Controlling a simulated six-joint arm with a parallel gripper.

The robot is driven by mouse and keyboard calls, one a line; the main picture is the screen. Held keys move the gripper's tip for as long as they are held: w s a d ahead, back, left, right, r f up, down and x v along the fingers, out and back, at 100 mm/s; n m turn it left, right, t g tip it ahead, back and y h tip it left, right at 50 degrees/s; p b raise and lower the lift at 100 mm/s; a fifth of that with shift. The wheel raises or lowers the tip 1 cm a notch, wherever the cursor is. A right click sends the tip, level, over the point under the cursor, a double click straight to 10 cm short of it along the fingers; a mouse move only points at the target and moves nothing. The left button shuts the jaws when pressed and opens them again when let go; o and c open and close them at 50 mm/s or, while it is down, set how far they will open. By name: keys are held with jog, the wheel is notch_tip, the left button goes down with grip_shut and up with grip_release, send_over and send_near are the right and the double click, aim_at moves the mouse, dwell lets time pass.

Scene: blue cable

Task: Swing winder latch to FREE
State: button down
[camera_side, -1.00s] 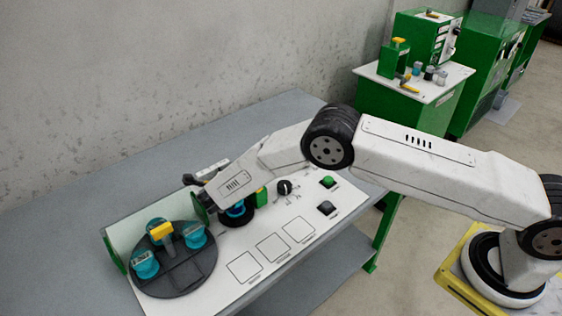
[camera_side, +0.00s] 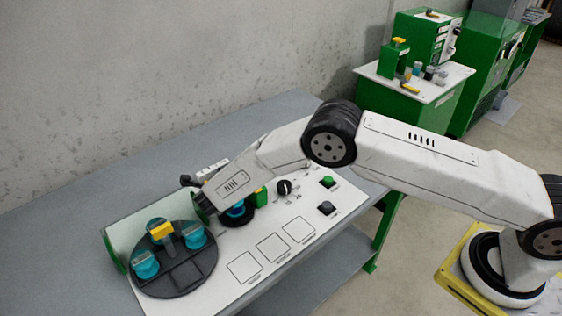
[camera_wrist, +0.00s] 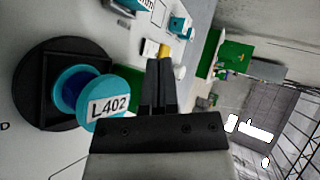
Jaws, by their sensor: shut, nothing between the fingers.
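A blue spool (camera_wrist: 97,97) labelled L402 sits on a black round base (camera_wrist: 33,68) at the left of the wrist view. In the side view the spool (camera_side: 237,210) and its black base show partly under my wrist. My gripper (camera_wrist: 160,65) is shut and empty, to the right of the spool in the wrist view and apart from it. In the side view my gripper (camera_side: 188,181) is mostly covered by my wrist. A yellow part (camera_wrist: 150,48) shows behind the fingertips; I cannot tell whether it is the latch. No latch marking is readable.
A black turntable (camera_side: 180,275) with teal spools and a yellow block (camera_side: 161,230) is at the panel's left end. A black knob (camera_side: 284,187), green button (camera_side: 327,181) and black button (camera_side: 326,207) are on the right. Outlined squares at the front are clear.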

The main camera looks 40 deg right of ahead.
jog(key=shift+v, duration=3)
jog(key=d+r+n+t+y, duration=0.2)
jog(key=d+r+n+y, duration=0.5)
jog(key=r+n, duration=0.55)
jog(key=s+d+n+g, duration=0.2)
jog(key=s+d+n, duration=0.2)
jog(key=s, duration=0.5)
jog(key=s+d+n+g+y, duration=0.1)
jog(key=s+d+n+g, duration=0.2)
jog(key=s, duration=0.6)
jog(key=s+d+n+g, duration=0.2)
jog(key=s+d+n, duration=0.3)
jog(key=s, duration=0.5)
jog(key=n, duration=0.2)
jog(key=shift+f+n+g+y, duration=0.3)
jog(key=shift+n+g, duration=0.05)
jog(key=shift+g, duration=0.05)
